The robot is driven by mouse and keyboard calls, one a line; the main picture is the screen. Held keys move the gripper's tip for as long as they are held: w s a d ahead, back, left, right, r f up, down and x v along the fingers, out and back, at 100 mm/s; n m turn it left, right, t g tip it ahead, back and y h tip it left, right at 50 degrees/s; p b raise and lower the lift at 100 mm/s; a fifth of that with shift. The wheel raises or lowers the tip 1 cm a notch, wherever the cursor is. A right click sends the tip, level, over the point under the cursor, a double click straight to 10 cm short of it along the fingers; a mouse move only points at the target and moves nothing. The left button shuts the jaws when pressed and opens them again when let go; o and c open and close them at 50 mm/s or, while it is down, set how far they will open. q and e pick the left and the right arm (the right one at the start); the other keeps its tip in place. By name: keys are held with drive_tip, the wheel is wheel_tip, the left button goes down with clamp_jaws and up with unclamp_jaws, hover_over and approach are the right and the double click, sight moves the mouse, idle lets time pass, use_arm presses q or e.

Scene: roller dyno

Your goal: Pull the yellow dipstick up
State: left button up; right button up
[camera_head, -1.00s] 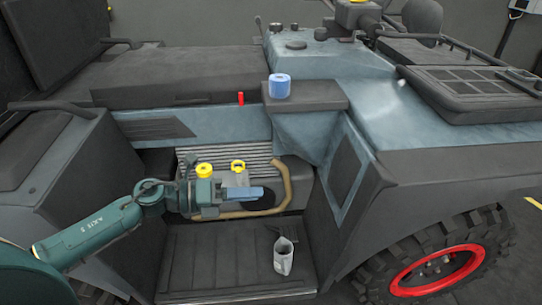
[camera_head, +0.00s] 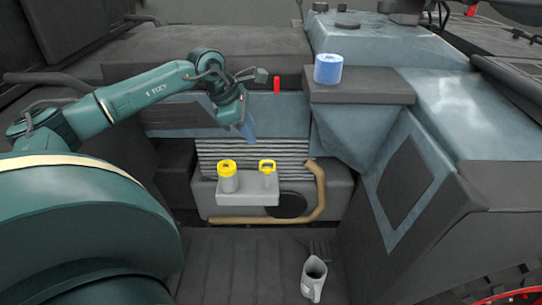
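The yellow dipstick (camera_head: 267,165) has a ring-shaped handle. It sits upright at the engine block, on the right of a grey ledge (camera_head: 247,198). My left gripper (camera_head: 251,135) is above and slightly left of the dipstick, apart from it, with its blue fingers pointing down. The fingers overlap in this view, so I cannot tell if they are open or shut. No object shows in them. The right gripper is not in view.
A yellow-capped filler (camera_head: 227,175) stands just left of the dipstick. A tan hose (camera_head: 320,190) curves around the right side. A blue roll (camera_head: 328,68) rests on a dark shelf (camera_head: 385,89). A grey jug (camera_head: 314,279) stands on the step (camera_head: 235,265). A red piece (camera_head: 277,85) is above.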

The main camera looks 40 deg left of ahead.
use_arm(q)
drive_tip(key=b, duration=0.1)
hover_over(267, 170)
wheel_tip(267, 170, down, 10)
drive_tip(key=shift+r, duration=0.1)
drive_tip(key=shift+c, duration=0.5)
clamp_jaws()
